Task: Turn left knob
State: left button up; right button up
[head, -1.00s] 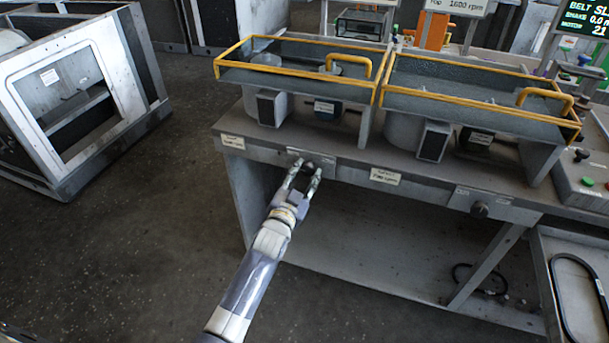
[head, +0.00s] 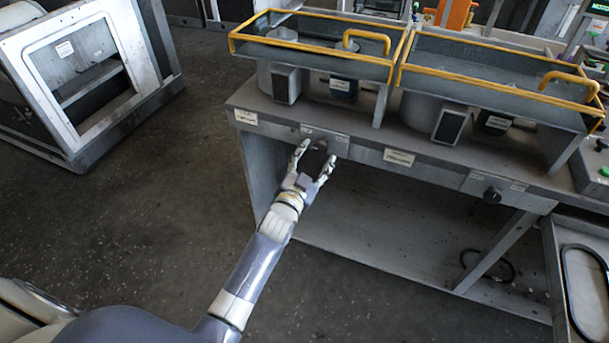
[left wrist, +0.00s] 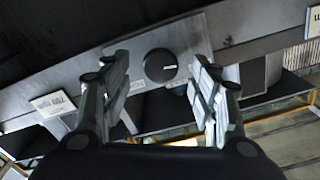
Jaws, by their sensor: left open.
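The left knob (head: 320,144) is a dark round knob on a plate on the front edge of the grey bench. My left gripper (head: 315,162) is open in front of it, with its fingers pointing at the knob. In the left wrist view the knob (left wrist: 160,65) shows as a black disc with a small light mark near its right side. It lies between and beyond the fingertips of my left gripper (left wrist: 160,70), which look apart from it. A second dark knob (head: 492,195) sits on a plate farther right on the bench front. My right gripper is not in view.
The bench (head: 440,172) carries two yellow-rimmed grey trays (head: 300,55) on top. A label (head: 246,117) is left of the knob, another (head: 399,158) right. A grey frame housing (head: 85,80) stands on the floor at left. Floor left of the bench is clear.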

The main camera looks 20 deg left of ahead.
pick_arm(q)
jog(key=s, duration=1)
jog(key=shift+a, duration=0.2)
jog(key=s+f+g, duration=0.3)
jog(key=s+f, duration=0.2)
jog(key=f, duration=0.6)
jog(key=s+d+f+n+g, duration=0.1)
jog(key=s+f+g, duration=0.3)
jog(key=f, duration=0.8)
jog(key=s+f+g, duration=0.2)
jog(key=s+f, duration=0.4)
jog(key=f, duration=0.5)
jog(key=s+a+f+g, duration=0.1)
jog(key=s+f, duration=0.4)
jog(key=s, duration=0.5)
jog(key=s+a+f+n+g, duration=0.1)
jog(key=s+f+g, duration=0.3)
jog(key=s, duration=0.7)
jog(key=s+a+f+g, duration=0.2)
jog(key=s+f, duration=0.5)
jog(key=s, duration=0.4)
jog(key=shift+s+f+n+g+y, duration=0.15)
jog(key=shift+f+n+g+y, duration=0.15)
jog(key=shift+f+g, duration=0.15)
jog(key=shift+a, duration=0.1)
